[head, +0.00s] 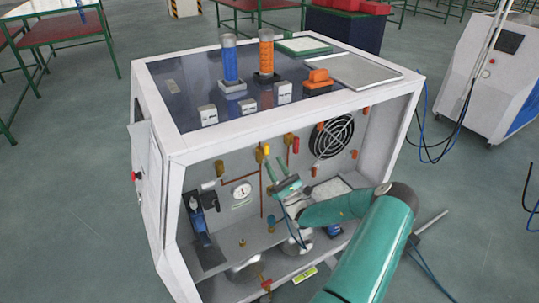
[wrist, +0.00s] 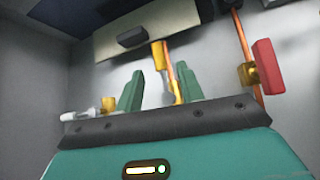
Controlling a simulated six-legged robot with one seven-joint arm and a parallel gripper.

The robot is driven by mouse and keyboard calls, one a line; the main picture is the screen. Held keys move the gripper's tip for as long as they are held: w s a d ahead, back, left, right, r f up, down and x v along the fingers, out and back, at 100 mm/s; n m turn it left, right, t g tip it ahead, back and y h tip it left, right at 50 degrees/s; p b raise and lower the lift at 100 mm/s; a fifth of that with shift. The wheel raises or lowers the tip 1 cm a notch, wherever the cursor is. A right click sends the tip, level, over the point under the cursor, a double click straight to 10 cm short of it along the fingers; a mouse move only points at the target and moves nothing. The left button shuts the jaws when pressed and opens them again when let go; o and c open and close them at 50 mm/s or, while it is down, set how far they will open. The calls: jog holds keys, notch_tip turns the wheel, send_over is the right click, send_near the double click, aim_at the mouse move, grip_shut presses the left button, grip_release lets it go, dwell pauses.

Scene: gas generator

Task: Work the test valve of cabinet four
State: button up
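A white cabinet (head: 180,160) with an open front stands in the head view. A valve with a yellow handle (head: 260,153) is on its back wall, and one with a red handle (head: 296,145) is to its right. No label shows which is the test valve. My gripper (head: 275,161) is inside the cabinet, just below the yellow handle. In the wrist view its two green fingers (wrist: 160,68) are apart with nothing held. The yellow handle (wrist: 159,55) appears between and beyond them; the depth gap is unclear. The red handle (wrist: 268,66) is to the right.
A pressure gauge (head: 241,191) is left of my gripper and a fan (head: 331,136) is to the right. Copper pipes run along the back wall. Metal cylinders (head: 246,271) stand on the cabinet floor below. Blue and orange columns (head: 266,53) stand on top.

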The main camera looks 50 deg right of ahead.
jog(key=v, duration=0.7)
dwell(0.5)
